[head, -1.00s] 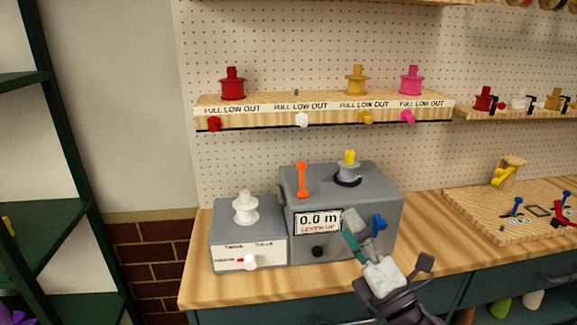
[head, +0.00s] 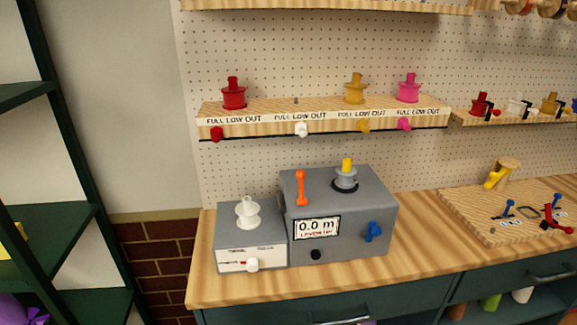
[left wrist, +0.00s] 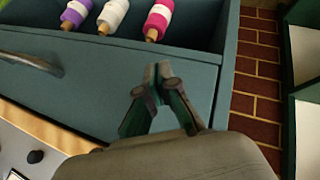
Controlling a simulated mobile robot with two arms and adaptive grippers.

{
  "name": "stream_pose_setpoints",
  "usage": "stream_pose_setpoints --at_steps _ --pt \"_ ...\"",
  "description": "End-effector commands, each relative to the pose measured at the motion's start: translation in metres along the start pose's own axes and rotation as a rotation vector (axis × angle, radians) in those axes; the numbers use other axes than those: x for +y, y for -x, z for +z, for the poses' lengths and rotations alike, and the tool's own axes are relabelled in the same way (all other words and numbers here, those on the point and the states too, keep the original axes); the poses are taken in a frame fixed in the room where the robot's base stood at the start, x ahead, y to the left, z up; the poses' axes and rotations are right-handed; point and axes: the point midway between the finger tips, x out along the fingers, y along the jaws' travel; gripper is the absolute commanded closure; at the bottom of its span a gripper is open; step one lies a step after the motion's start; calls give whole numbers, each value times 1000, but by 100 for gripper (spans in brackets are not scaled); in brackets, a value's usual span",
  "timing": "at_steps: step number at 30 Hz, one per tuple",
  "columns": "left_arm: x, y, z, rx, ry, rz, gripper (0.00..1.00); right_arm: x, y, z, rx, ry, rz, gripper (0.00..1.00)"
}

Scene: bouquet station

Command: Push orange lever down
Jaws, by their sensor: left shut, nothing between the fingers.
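The orange lever (head: 300,187) stands upright at the left front of the top of the grey machine (head: 352,213) in the head view. The machine's display (head: 317,228) reads 0.0 m, with blurred red text below. My left gripper (left wrist: 163,72) is shut and empty in the left wrist view, in front of a dark green drawer front and away from the lever. My right gripper is in neither current view.
A smaller grey box (head: 245,236) with a white spool sits left of the machine. A shelf (head: 330,120) with several spools is above. A wooden board (head: 500,230) with small levers lies right. The left wrist view shows thread spools (left wrist: 113,14) in an open compartment.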

Motion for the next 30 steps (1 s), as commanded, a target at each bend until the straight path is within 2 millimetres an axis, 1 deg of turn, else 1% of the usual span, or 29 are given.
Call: stream_pose_setpoints --at_steps 1,2,3,5,6,8,9,11,12,14,15,18,21,25,30 --pt "22 24 -21 25 22 32 100 -17 4 35 -62 -51 -30 7" --pt "31 35 -30 34 35 48 100 -26 6 54 -95 -79 -44 7" --pt "42 49 -40 46 53 67 100 -39 9 77 -136 -115 -62 7" --pt "60 70 -55 64 80 100 100 -56 15 108 -191 -166 -83 7" --pt "72 83 -66 78 103 125 100 -66 21 129 -229 -197 -95 7" --pt "93 102 -87 103 154 176 100 -80 29 156 -278 -240 -109 7" --pt "108 110 -101 118 200 217 100 -87 33 167 -299 -260 -114 7" --pt "129 116 -123 135 277 280 100 -91 34 174 -312 -274 -117 7" --pt "142 118 -138 144 329 321 100 -92 35 176 -315 -277 -117 7" --pt "162 123 -159 153 408 386 100 -92 35 178 -318 -278 -118 7" --pt "175 127 -174 156 460 431 100 -93 35 179 -318 -278 -118 7" --pt "207 140 -209 154 587 543 100 -93 36 180 -320 -278 -118 7" --pt "234 154 -237 140 691 639 100 -94 36 182 -321 -279 -119 7" --pt "254 166 -258 119 775 715 100 -94 36 182 -322 -279 -119 7" --pt "260 171 -265 109 807 740 100 -94 37 183 -322 -279 -119 7"
